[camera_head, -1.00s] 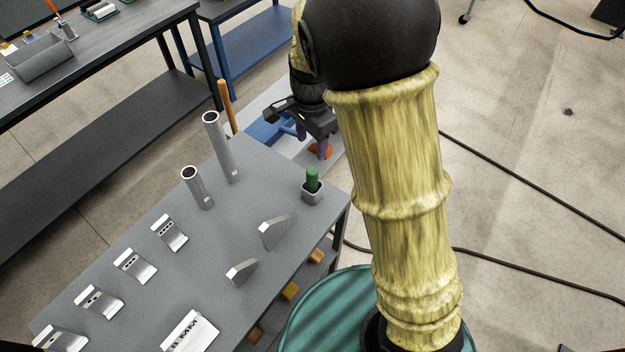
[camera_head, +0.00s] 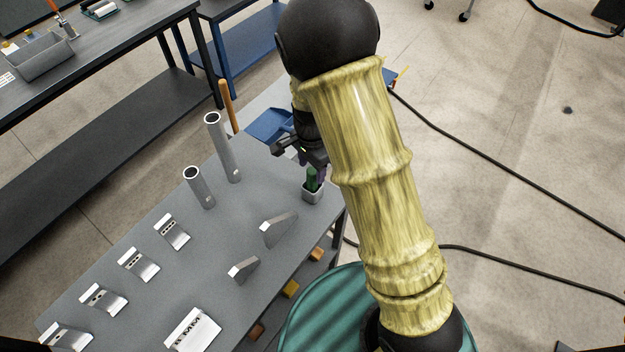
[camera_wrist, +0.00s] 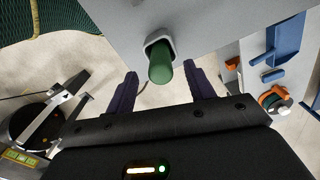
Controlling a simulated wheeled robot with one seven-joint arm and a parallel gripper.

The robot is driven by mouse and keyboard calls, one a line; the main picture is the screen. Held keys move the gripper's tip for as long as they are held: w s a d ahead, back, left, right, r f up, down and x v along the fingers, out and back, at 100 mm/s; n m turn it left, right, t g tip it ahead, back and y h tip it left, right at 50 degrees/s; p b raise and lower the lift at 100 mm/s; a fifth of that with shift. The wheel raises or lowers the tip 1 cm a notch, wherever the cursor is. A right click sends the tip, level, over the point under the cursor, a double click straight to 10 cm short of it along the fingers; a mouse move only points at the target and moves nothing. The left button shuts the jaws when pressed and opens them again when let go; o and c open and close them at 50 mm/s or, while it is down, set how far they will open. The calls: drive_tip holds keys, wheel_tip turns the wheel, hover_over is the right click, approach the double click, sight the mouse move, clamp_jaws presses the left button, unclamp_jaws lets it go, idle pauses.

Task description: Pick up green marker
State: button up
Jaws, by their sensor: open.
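My gripper (camera_head: 312,172) is at the marker, partly hidden by my arm in the head view. In the wrist view my gripper (camera_wrist: 164,82) is open, with one dark finger on each side of the marker and visible gaps between. I cannot tell how deep the marker lies between the fingers.
The grey table (camera_head: 215,240) also holds two upright metal tubes (camera_head: 222,148), several metal brackets (camera_head: 138,264) and angled metal plates (camera_head: 279,229). In the wrist view, an orange and white object (camera_wrist: 275,99) lies at the right.

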sight(312, 177)
drive_tip(key=shift+w+f+p, duration=0.15)
drive_tip(key=shift+f+p, duration=0.65)
drive_tip(key=shift+f, duration=1.7)
drive_tip(key=c, duration=1.1)
